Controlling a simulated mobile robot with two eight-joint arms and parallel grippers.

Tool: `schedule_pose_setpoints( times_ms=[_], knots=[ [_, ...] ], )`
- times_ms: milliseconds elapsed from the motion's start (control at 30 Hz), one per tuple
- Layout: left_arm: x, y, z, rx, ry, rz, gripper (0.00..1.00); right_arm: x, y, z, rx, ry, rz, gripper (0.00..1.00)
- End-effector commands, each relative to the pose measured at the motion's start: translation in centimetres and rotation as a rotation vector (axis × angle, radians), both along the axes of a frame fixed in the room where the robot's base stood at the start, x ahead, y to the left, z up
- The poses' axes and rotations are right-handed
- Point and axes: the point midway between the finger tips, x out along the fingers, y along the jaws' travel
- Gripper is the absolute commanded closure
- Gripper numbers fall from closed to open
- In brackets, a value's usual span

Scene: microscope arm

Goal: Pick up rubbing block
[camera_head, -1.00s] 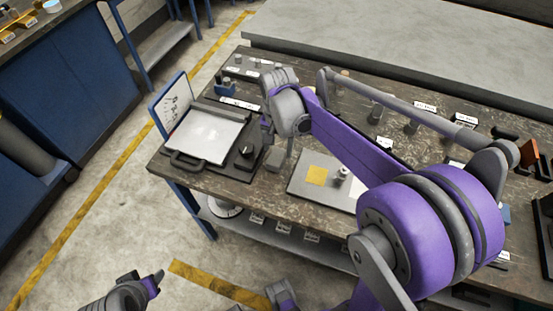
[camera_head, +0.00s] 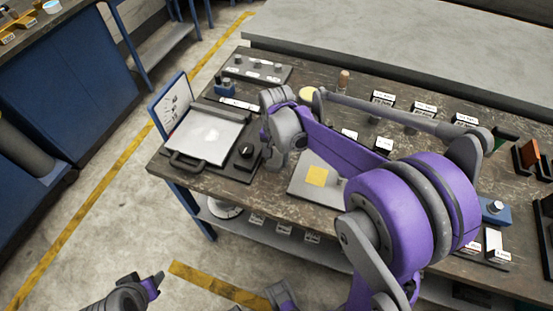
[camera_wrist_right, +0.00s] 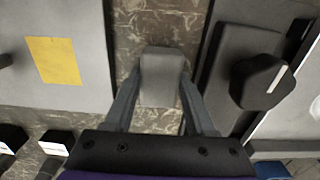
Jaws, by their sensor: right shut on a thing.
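The rubbing block, a grey block with rounded corners (camera_wrist_right: 161,75), is between the two fingers of my right gripper (camera_wrist_right: 160,80) in the right wrist view. The fingers press on its two sides, so the gripper is shut on it. It is over the strip of worn table between the grey plate and the knobbed device; I cannot tell whether it touches the table. In the head view my right gripper (camera_head: 279,160) points down there, and the block is hidden by it. My left gripper (camera_head: 152,284) is low at the left, away from the table; its jaw opening is unclear.
A grey plate with a yellow square (camera_head: 315,176) lies right of the block. A device with a black knob (camera_head: 246,150) and pale flat top (camera_head: 205,137) stands left. Labelled items (camera_head: 383,98) and a dark rack (camera_head: 257,68) stand farther back.

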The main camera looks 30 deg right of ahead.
Motion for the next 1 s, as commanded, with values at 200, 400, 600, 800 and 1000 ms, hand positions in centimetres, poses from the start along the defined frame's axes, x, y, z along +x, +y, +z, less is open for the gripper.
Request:
schedule_pose_setpoints(
  times_ms=[200,400,600,800,1000],
  knots=[
    [0.0,0.0,0.0,0.000,0.000,0.000,0.50,0.0,0.0,0.0,0.000,0.000,0.000,1.00],
    [0.0,0.0,0.2,0.000,-0.001,0.000,0.50,0.0,0.0,1.2,0.000,0.000,0.000,1.00],
    [0.1,0.0,0.7,0.000,-0.002,0.000,0.50,0.0,0.0,5.1,0.000,0.000,-0.001,1.00],
    [0.2,0.0,1.0,0.000,-0.003,0.000,0.50,0.0,0.0,8.6,0.000,0.000,-0.001,1.00],
    [0.2,0.0,1.1,0.000,-0.004,0.000,0.50,0.0,0.0,10.0,0.000,0.000,0.000,1.00]
  ],
)
